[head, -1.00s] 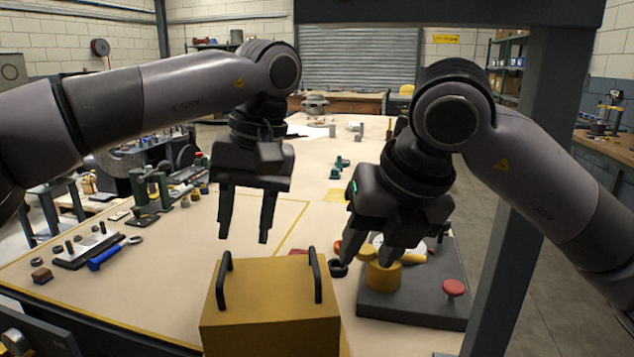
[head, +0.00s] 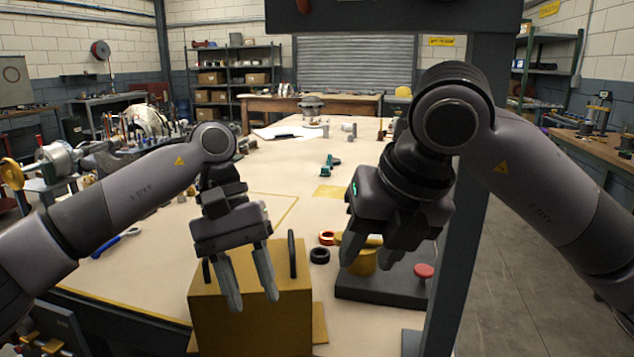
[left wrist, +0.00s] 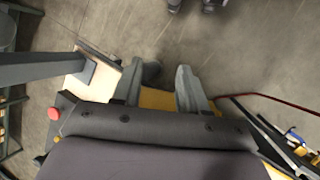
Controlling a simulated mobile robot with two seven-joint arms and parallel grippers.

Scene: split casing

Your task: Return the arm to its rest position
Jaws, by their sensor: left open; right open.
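My left gripper (head: 248,280) is open and empty in the head view, in front of the yellow box with black handles (head: 270,310) as seen from the head. Its fingers point down and cover part of the box. In the left wrist view its two fingers (left wrist: 160,88) stand apart with nothing held between them, and a strip of yellow shows behind them. My right gripper (head: 365,255) is open over the dark base plate, with its fingers close to a yellow cylinder (head: 362,262). I cannot tell whether they touch it.
The dark base plate (head: 385,291) carries a red knob (head: 424,271). A black ring (head: 319,256) and an orange ring (head: 327,238) lie beside it. A blue-handled tool (head: 106,246) lies at the left. A dark post (head: 455,270) stands right of the table. The table's middle is fairly clear.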

